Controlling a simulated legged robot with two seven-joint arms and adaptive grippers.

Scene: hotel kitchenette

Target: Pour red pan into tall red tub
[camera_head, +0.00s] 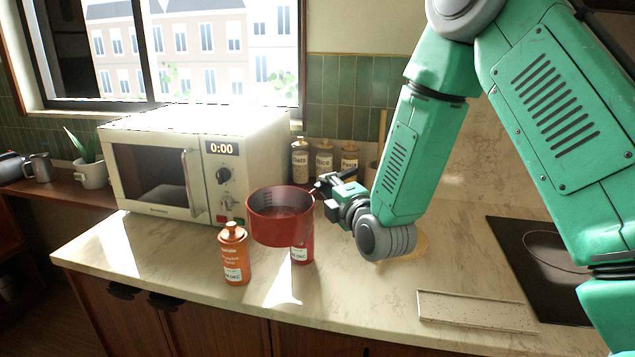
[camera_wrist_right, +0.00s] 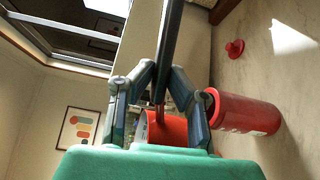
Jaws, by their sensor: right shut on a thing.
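The red pan (camera_head: 281,218) is in the air over the counter, roughly level, with its open top up. My right gripper (camera_head: 325,186) is shut on the pan's handle, to the right of the pan. The wrist view shows part of the pan (camera_wrist_right: 167,130) beyond the fingers (camera_wrist_right: 158,100). The tall red tub (camera_head: 303,252) stands on the counter, and the pan hides its upper part in the head view. The tub (camera_wrist_right: 245,113) also shows in the wrist view, beside the pan. My left gripper is out of view.
An orange bottle (camera_head: 235,256) stands left of the tub. A small red lid (camera_wrist_right: 235,48) lies on the counter. A microwave (camera_head: 200,165) and several jars (camera_head: 324,160) stand behind. A speckled tray (camera_head: 475,310) and a cooktop (camera_head: 540,265) are at right.

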